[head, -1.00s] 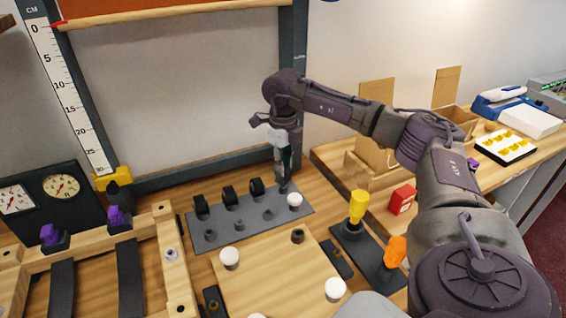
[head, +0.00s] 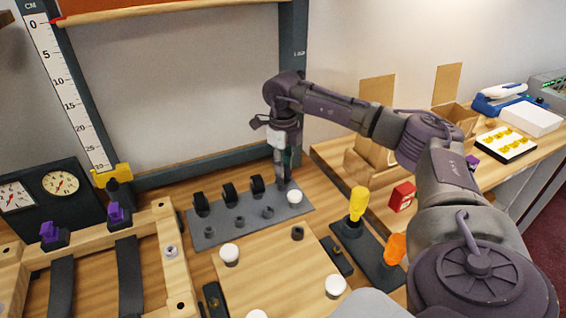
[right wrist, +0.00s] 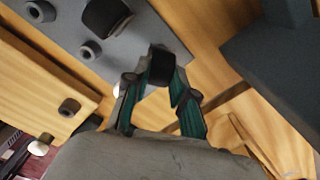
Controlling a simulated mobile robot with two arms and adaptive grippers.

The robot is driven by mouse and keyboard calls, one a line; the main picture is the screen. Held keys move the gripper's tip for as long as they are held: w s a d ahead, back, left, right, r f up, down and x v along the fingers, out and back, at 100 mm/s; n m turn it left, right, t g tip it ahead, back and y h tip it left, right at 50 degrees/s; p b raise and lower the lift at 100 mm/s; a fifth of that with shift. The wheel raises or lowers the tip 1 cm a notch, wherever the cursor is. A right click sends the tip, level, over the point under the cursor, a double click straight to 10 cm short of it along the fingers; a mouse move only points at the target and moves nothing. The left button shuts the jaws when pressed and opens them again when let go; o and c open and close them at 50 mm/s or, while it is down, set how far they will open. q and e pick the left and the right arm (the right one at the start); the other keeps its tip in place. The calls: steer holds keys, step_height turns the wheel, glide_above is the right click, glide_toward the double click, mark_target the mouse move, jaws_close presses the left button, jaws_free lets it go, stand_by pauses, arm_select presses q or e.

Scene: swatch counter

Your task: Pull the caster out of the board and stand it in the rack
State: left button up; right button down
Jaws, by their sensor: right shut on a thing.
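The caster (right wrist: 160,66) is a black wheel between the fingertips of my right gripper (right wrist: 160,84) in the right wrist view. My right gripper also shows in the head view (head: 284,179), shut on the caster, pointing down at the far right end of the grey rack (head: 205,238). Its fingers hide the caster's foot there, so I cannot tell if it sits in a socket. Several black casters (head: 229,193) stand along the rack's back row. The wooden board (head: 265,277) has white-topped pieces and a dark ring (head: 298,233) that looks empty. My left gripper is out of view.
A white-topped piece (head: 294,196) stands close beside my right gripper. Yellow (head: 357,202) and orange (head: 394,249) handled tools stand in a dark holder to the right. A red box (head: 402,196) is behind them. A wooden frame (head: 172,250) lies left of the board.

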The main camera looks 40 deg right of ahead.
stand_by(0.5)
steer(key=c, duration=0.9)
jaws_free()
steer(key=shift+o, duration=0.4)
steer(key=shift+o, duration=1.3)
steer(key=shift+r, duration=0.1)
step_height(320, 180, up, 6)
steer(key=p, duration=0.5)
steer(key=shift+p, duration=0.3)
